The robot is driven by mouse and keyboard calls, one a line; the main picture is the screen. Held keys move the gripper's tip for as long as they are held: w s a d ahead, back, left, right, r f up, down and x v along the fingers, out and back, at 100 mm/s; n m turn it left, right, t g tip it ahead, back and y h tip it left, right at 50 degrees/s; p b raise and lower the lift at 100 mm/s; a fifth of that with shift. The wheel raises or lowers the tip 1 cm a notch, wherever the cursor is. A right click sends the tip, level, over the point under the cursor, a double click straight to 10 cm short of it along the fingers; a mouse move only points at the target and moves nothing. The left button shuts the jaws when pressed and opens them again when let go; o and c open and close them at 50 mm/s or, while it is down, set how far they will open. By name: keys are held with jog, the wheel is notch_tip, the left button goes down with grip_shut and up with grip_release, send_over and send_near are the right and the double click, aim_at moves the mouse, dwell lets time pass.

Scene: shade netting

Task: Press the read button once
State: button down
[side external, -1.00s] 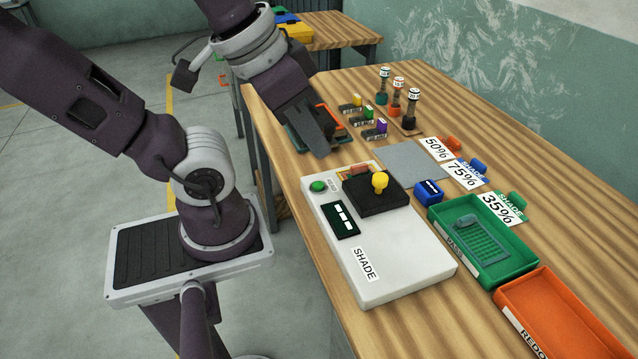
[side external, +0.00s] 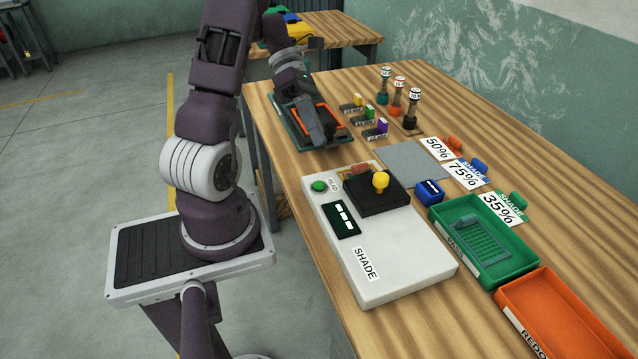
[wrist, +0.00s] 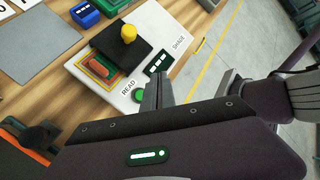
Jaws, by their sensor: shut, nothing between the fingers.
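My gripper (side external: 328,146) is shut and empty. In the side view it is above the table, behind the box and apart from the button. In the wrist view the shut fingers (wrist: 158,82) point toward the box. The box also bears a dark display (side external: 341,219) and a black block with a yellow knob (side external: 380,182).
A dark green tray with an orange frame (side external: 293,128) lies under my gripper. Sample clips (side external: 376,130) and upright bottles (side external: 397,95) stand nearby. A grey mat (side external: 412,162), green bin (side external: 520,262) and orange bin (side external: 562,310) are to the right.

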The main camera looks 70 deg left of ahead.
aim_at(317, 181)
jog(key=shift+f, duration=4.4)
jog(key=shift+f, duration=0.4)
jog(key=shift+f, duration=0.5)
jog(key=shift+r, duration=0.95)
jog(key=shift+r, duration=2.5)
